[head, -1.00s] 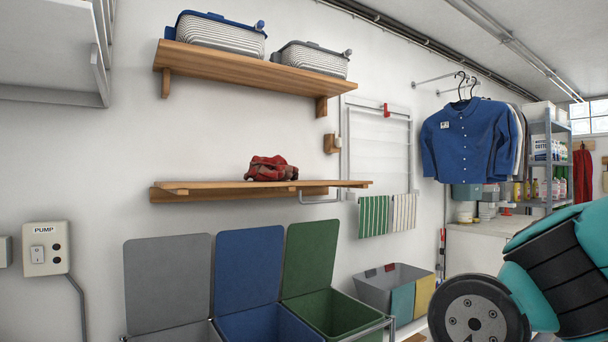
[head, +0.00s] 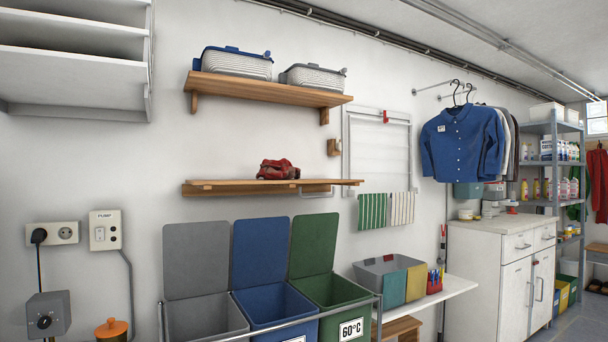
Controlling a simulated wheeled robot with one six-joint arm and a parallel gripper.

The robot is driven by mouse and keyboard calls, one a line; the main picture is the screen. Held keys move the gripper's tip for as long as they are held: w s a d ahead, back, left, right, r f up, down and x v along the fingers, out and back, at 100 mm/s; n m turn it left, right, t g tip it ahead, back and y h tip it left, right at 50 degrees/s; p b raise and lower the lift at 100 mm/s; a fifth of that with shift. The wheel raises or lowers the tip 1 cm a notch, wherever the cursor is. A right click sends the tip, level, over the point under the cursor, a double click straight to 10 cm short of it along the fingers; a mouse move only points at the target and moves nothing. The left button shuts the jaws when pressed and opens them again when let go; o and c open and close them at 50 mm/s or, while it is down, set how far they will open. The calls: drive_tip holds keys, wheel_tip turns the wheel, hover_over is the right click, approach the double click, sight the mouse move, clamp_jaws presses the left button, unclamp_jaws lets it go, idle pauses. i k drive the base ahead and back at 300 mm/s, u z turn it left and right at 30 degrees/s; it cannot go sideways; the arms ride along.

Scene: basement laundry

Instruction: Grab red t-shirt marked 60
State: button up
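A "60°C" label (head: 351,329) is on the front of the green bin (head: 335,291) below the shelf. My gripper is not in view.
A grey bin (head: 201,314) and a blue bin (head: 274,302) stand open beside the green one, lids up, with a metal rail in front. Two baskets sit on the upper shelf (head: 262,86). A white cabinet (head: 497,270) stands at right.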

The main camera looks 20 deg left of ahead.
sight(282, 168)
drive_tip(key=z, duration=0.2)
drive_tip(key=i, duration=1.65)
drive_tip(key=u, duration=0.6)
